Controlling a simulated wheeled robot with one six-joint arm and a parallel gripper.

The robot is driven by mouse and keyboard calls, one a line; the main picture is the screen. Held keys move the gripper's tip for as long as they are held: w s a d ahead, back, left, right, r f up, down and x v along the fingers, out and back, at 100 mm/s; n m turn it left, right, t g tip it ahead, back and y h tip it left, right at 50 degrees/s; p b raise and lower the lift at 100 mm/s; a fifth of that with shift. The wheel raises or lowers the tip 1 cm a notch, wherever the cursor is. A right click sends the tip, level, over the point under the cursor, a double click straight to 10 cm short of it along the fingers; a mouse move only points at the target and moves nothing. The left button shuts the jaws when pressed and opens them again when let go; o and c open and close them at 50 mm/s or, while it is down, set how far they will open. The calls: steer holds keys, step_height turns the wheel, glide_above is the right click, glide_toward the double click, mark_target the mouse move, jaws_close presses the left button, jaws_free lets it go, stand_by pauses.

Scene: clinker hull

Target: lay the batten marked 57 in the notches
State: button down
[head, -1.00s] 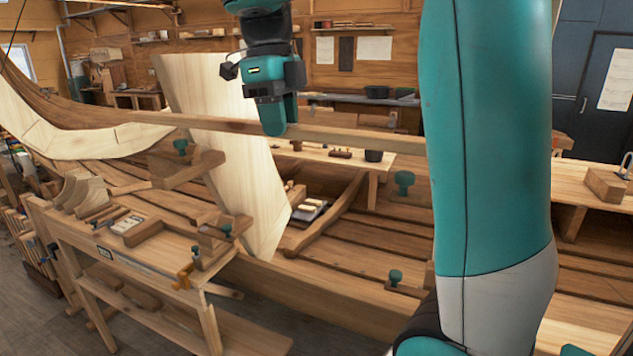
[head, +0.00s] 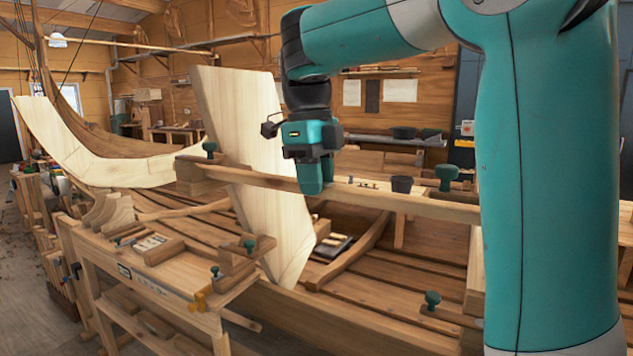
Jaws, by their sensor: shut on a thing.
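My gripper (head: 313,186) is shut on a long, pale wooden batten (head: 400,203), holding it near its middle. The batten runs across the hull in front of a tall pale mould (head: 243,130). Its left end meets a wooden block (head: 193,175) beside a green knob (head: 210,149). Its right end passes below another green knob (head: 447,176) and runs toward my arm, which hides what lies beyond. No number is readable on the batten. I cannot make out the notches, or whether either end rests in one or hovers above.
A workbench (head: 160,290) with blocks, clamps and a small card stands at the front left. Planks of the hull (head: 375,280) lie below the batten. A dark cup (head: 401,184) shows behind it. A curved pale mould (head: 90,160) stands at the left.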

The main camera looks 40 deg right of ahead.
steer(key=shift+f, duration=0.2)
steer(key=c, duration=0.8)
jaws_free()
steer(key=shift+c, duration=0.2)
steer(key=shift+r, duration=0.1)
step_height(320, 180, up, 12)
steer(key=w+p, duration=0.1)
steer(key=p, duration=0.9)
steer(key=shift+w+a+p, duration=0.2)
steer(key=shift+a+p, duration=0.05)
steer(key=shift+p, duration=0.15)
